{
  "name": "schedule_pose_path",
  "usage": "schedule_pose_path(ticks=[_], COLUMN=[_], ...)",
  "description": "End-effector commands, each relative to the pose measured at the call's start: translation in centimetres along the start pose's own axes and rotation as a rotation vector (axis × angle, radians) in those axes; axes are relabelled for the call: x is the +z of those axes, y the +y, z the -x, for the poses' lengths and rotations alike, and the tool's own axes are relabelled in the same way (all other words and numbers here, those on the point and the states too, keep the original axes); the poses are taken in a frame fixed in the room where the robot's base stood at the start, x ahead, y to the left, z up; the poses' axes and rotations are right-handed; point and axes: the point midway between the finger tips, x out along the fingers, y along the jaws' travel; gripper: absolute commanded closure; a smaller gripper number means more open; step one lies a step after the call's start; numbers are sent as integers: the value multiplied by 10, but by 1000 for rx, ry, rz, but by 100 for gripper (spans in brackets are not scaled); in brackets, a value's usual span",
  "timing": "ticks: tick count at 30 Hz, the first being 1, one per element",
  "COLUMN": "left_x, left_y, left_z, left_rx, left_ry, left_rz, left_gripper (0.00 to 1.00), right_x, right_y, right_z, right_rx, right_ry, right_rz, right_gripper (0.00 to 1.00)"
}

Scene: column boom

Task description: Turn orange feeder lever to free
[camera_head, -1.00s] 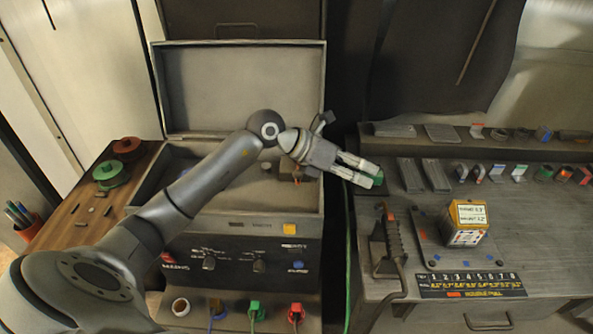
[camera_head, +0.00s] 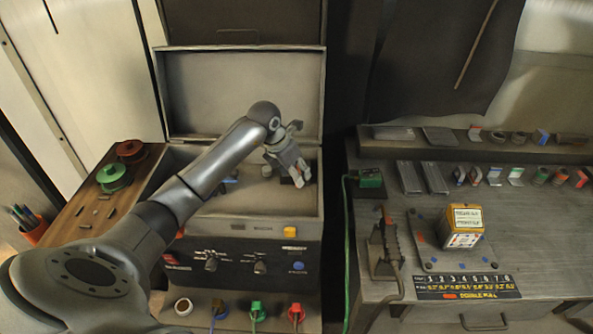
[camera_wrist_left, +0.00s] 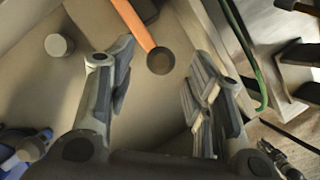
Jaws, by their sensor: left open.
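The orange feeder lever (camera_wrist_left: 132,22) shows in the left wrist view, entering from the top edge and running down to a dark round end (camera_wrist_left: 160,61). It lies ahead of and between the fingers of my left gripper (camera_wrist_left: 160,95), which is open and empty, and the fingers look apart from it. In the head view my left gripper (camera_head: 294,172) hangs inside the open case (camera_head: 243,92), near its right wall. I cannot make out the lever there; the gripper seems to cover it. My right gripper is not in view.
A grey round knob (camera_wrist_left: 59,45) sits left of the lever. Right of the case, a green block (camera_head: 370,178) with a green cable rests on the grey bench (camera_head: 330,300). A yellow-topped box (camera_head: 463,226) stands there. Red and green spools (camera_head: 113,175) lie on the left shelf.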

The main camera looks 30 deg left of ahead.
Motion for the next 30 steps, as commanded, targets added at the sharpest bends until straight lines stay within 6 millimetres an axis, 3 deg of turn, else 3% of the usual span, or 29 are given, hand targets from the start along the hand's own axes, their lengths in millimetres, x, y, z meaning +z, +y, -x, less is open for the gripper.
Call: schedule_pose_path(ticks=[6, 15, 26, 30], left_x=[0, 0, 0, 0], left_y=[0, 0, 0, 0], left_z=[-20, -23, -22, -22], left_rx=[-1, 0, 0, 0], left_ry=[0, -1, -1, -1], left_rz=[1, 0, 0, 0], left_gripper=[53, 53, 98, 100], right_x=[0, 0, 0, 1], right_y=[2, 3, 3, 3], right_z=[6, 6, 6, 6], right_rx=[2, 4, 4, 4], right_ry=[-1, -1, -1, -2], right_rz=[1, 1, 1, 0], right_gripper=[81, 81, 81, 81])
